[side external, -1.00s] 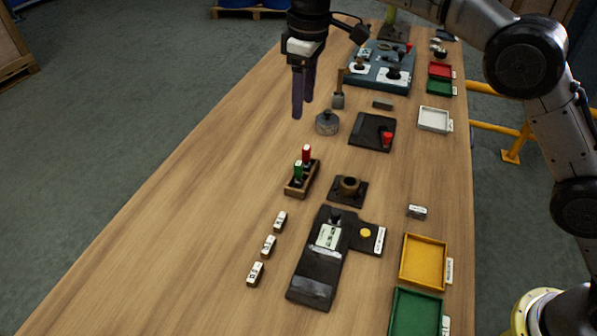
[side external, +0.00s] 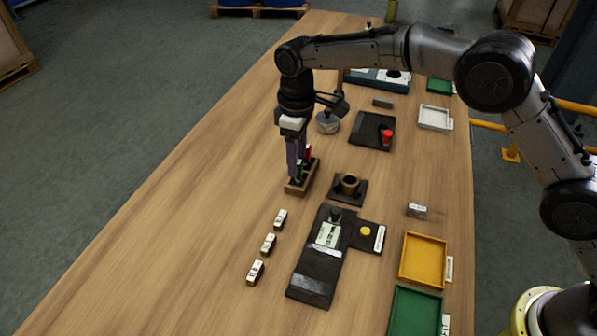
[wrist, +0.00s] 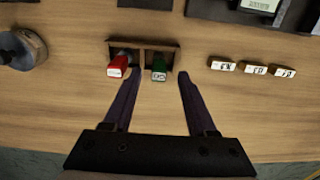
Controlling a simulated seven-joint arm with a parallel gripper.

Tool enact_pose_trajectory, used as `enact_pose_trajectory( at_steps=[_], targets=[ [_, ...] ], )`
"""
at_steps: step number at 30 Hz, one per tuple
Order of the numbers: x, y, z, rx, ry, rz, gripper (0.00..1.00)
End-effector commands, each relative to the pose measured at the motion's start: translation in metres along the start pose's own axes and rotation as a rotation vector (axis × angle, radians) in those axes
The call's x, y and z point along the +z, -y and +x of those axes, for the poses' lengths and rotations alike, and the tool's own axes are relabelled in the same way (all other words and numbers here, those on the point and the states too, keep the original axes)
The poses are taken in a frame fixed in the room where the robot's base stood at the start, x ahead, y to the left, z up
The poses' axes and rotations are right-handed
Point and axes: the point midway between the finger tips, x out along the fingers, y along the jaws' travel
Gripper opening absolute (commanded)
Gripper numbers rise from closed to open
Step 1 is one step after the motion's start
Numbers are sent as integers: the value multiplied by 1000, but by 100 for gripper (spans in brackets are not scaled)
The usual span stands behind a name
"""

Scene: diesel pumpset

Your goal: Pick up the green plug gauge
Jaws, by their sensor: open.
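The green plug gauge (wrist: 159,69) stands in a small wooden rack (wrist: 145,44), beside the red plug gauge (wrist: 119,66). In the side external view the rack (side external: 293,189) shows in the middle of the table, with the green gauge (side external: 299,172) partly hidden by my fingers. My gripper (side external: 294,176) points down at the rack. In the wrist view my gripper (wrist: 157,80) is open and empty. Its right finger is to the right of the green gauge, and its left finger reaches close to the red gauge. I cannot tell whether it touches the red gauge.
Several small white-labelled blocks (side external: 268,244) lie in front of the rack. A bushing on a black plate (side external: 349,187) stands close at its right. A grey round weight (side external: 328,122) stands behind. The table's left side is clear.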

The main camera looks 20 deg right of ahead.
Motion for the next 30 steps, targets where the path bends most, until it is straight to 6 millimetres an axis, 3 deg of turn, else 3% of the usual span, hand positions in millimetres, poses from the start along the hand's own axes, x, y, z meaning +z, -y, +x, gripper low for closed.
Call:
enact_pose_trajectory(
  at_steps=[6, 16, 25, 30],
  targets=[
    [3, -2, 30, -1, 2, 0, 57],
    [2, -2, 36, 0, 0, 0, 56],
    [2, -2, 36, 0, 0, 0, 2],
    [2, -2, 35, 0, 0, 0, 0]
  ],
)
